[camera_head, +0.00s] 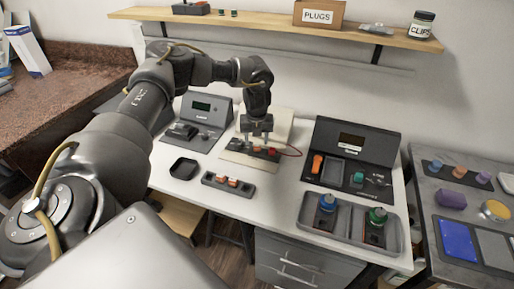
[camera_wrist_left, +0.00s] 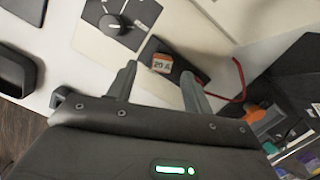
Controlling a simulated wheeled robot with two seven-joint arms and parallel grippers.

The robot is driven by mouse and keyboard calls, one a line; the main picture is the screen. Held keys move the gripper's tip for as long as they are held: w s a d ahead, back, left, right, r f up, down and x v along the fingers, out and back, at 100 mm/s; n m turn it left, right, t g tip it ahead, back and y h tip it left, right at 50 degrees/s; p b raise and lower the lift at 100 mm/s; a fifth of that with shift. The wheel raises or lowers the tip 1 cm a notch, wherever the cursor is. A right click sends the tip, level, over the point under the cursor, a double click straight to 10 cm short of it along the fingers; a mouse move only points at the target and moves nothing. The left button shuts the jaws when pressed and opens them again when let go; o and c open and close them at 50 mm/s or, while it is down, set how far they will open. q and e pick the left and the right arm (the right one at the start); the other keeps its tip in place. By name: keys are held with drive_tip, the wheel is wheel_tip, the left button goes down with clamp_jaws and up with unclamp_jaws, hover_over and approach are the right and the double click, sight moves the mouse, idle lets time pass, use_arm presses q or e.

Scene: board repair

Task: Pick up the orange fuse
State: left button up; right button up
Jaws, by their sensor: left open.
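My left gripper (camera_head: 257,138) points down over a dark block (camera_head: 243,149) on a light board at the back of the white table. In the left wrist view the fingers (camera_wrist_left: 159,72) are open. An orange fuse (camera_wrist_left: 161,66) with a white label reading like "20 A" sits in the dark block and shows between the fingertips, with gaps on both sides. I cannot tell whether the tips are down beside it. In the head view the gripper hides this fuse. My right gripper is not in view.
A dark holder (camera_head: 213,182) with orange pieces stands in front of the board, beside an empty black tray (camera_head: 184,168). A red wire (camera_head: 296,149) loops right of the block. A dark console (camera_head: 378,142) stands right; a grey meter (camera_head: 190,122) stands behind left.

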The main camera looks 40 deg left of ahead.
sight(257, 145)
use_arm(q)
drive_tip(key=shift+w+a+f, duration=0.1)
drive_tip(key=shift+w+f, duration=0.05)
drive_tip(key=shift+f, duration=0.6)
drive_tip(key=shift+w+f, duration=0.15)
drive_tip(key=shift+f, duration=0.6)
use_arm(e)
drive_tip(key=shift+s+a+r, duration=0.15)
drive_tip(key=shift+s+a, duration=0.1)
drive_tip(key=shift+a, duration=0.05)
use_arm(q)
drive_tip(key=shift+c, duration=0.3)
clamp_jaws()
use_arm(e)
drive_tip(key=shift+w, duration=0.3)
use_arm(q)
drive_tip(key=shift+r, duration=0.1)
